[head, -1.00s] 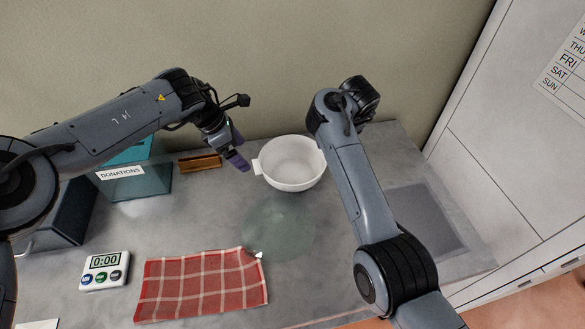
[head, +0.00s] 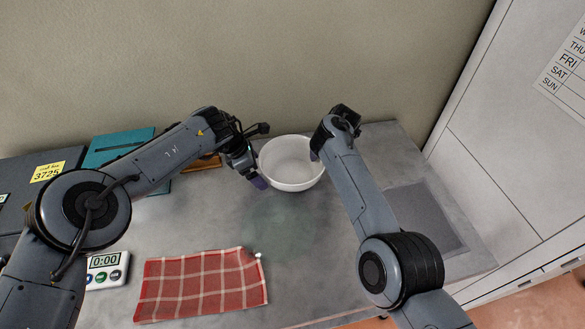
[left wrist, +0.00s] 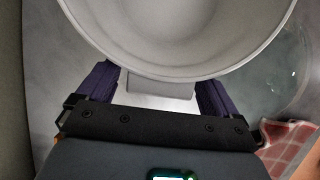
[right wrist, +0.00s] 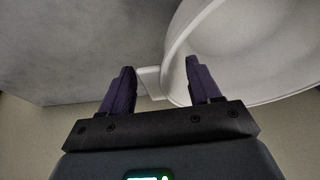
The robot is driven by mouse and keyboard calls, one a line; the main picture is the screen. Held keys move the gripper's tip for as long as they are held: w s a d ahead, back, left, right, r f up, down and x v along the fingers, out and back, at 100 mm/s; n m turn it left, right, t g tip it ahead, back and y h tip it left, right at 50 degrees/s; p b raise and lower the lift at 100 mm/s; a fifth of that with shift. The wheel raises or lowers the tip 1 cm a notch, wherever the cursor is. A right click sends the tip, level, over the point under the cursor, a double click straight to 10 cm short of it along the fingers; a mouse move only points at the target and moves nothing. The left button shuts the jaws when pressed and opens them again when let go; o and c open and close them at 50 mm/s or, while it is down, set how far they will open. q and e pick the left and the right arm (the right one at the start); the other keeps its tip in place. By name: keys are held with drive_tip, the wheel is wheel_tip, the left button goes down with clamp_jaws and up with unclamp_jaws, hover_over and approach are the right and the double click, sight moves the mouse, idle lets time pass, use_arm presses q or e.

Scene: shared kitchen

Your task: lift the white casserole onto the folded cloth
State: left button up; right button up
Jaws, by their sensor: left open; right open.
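The white casserole (head: 290,182) stands upright on the grey counter at the back; its inside looks empty. The folded cloth (head: 200,286), red with a white check, lies flat at the front left. My left gripper (head: 257,181) is open at the casserole's left side. In the left wrist view (left wrist: 156,90) the near handle (left wrist: 160,86) lies between its fingers. My right gripper (right wrist: 160,86) is open at the other side, with the other handle (right wrist: 150,80) between its fingers. In the head view the right arm hides most of that gripper and handle.
A translucent round disc (head: 278,228) lies between casserole and cloth. A timer (head: 107,270) is left of the cloth. A teal box (head: 115,146), a dark box (head: 40,165) and a brown wooden piece (head: 208,163) stand behind my left arm. A dark mat (head: 425,220) lies at right.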

use_arm(q)
drive_tip(key=c, duration=1.1)
use_arm(e)
drive_tip(key=c, duration=1)
use_arm(q)
clamp_jaws()
use_arm(e)
clamp_jaws()
use_arm(q)
drive_tip(key=shift+d, duration=0.1)
use_arm(e)
drive_tip(key=shift+a, duration=0.1)
use_arm(q)
drive_tip(key=shift+d+r, duration=0.15)
use_arm(e)
drive_tip(key=shift+s+a, duration=0.1)
